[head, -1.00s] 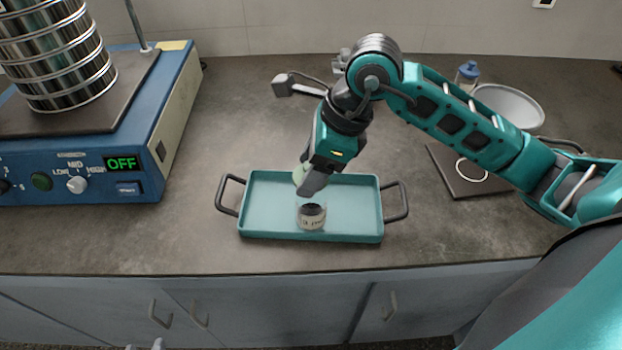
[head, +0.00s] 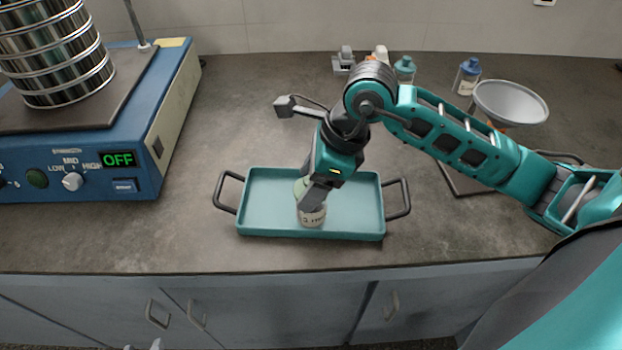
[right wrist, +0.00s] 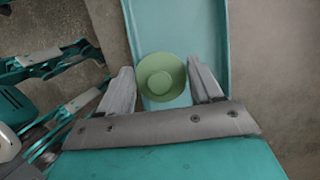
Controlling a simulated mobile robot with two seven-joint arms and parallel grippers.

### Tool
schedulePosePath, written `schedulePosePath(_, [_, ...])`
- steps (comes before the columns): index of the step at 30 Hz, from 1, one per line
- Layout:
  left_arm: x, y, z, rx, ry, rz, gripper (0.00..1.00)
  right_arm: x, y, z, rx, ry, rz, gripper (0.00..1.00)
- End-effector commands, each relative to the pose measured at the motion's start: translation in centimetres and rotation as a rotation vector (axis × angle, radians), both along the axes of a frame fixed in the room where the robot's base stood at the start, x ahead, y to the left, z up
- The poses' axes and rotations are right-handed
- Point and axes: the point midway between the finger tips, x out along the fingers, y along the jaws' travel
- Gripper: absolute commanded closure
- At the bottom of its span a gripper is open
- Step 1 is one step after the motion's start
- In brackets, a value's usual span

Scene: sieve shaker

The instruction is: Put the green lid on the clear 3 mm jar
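The clear jar (head: 312,219) stands upright in the teal tray (head: 352,228). Its pale label shows a 3 and part of a word. My right gripper (head: 311,205) points down just over the jar, and its fingers hide the jar's top. In the head view the lid (head: 300,187) shows only in part behind the fingers. Whether it touches the jar's rim is hidden. Small grey tips at the bottom edge may be my left gripper (head: 145,346).
The blue sieve shaker (head: 125,170) with its sieve stack stands at left, its display reading OFF. Behind my right arm are a teal-capped bottle (head: 404,68), a blue-capped bottle (head: 467,76) and a grey funnel or dish (head: 510,101). The tray has raised handles (head: 226,190).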

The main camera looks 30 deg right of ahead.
Motion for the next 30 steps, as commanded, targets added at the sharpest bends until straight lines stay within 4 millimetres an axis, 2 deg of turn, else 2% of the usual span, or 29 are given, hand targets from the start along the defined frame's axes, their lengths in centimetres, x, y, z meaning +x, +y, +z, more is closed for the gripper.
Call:
schedulePosePath(1, [0.0,0.0,0.1,0.0,0.0,0.0,0.57,0.0,0.0,0.1,0.0,0.0,0.0,0.3])
schedulePosePath(7, [0.0,0.0,0.1,0.001,0.0,0.001,0.57,0.0,0.0,0.1,0.0,0.0,-0.001,0.12])
schedulePosePath(17, [0.0,0.1,0.6,0.001,0.001,0.001,0.57,0.0,0.0,0.6,0.001,0.001,-0.001,0.12])
schedulePosePath(21, [0.0,0.1,1.9,0.001,0.002,0.001,0.57,0.0,-0.1,2.0,0.0,0.0,-0.001,0.12])
schedulePosePath(22, [0.0,0.1,1.6,0.001,0.0,0.001,0.57,-0.1,-0.5,2.4,-0.002,-0.004,-0.002,0.12])
schedulePosePath(30, [-0.1,0.0,1.7,0.001,0.002,0.001,0.57,-1.4,-2.6,8.3,-0.003,-0.005,-0.002,0.12])
